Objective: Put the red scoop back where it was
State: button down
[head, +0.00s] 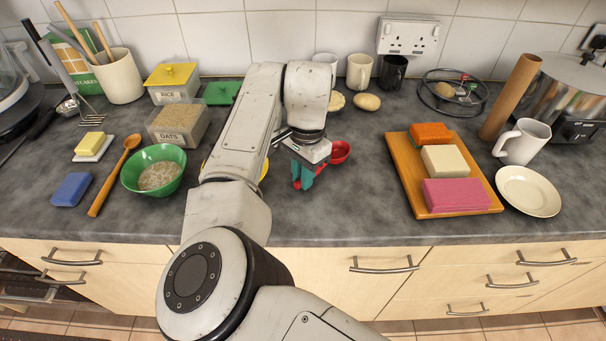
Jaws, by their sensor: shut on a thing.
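My gripper (304,180) is low over the middle of the grey worktop, jaws pointing down, shut on the red scoop (341,152). The scoop's round bowl shows just right of the gripper, and a bit of its red handle shows at the jaws. My wrist hides the rest of it. I cannot tell whether the scoop touches the worktop. A clear tub marked OATS (178,124) and a yellow-lidded tub marked RICE (172,82) stand to the left. A green bowl (172,158) with pale grains inside is in front of them.
A wooden spoon (115,175), blue sponge (71,190) and yellow block (90,143) lie at left. A wooden board (408,184) with several blocks, a saucer (527,191) and a white mug (522,141) are at right. My arm hides part of the middle.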

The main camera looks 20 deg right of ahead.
jog(key=shift+f, duration=0.45)
jog(key=shift+f, duration=0.1)
jog(key=shift+s+f, duration=0.2)
jog(key=shift+f, duration=0.5)
jog(key=c, duration=1.1)
grip_release()
jog(key=shift+f, duration=0.15)
notch_tip(320, 180, up, 14)
jog(key=b, duration=0.1)
jog(key=shift+w+d, duration=0.4)
jog(key=shift+w, duration=0.05)
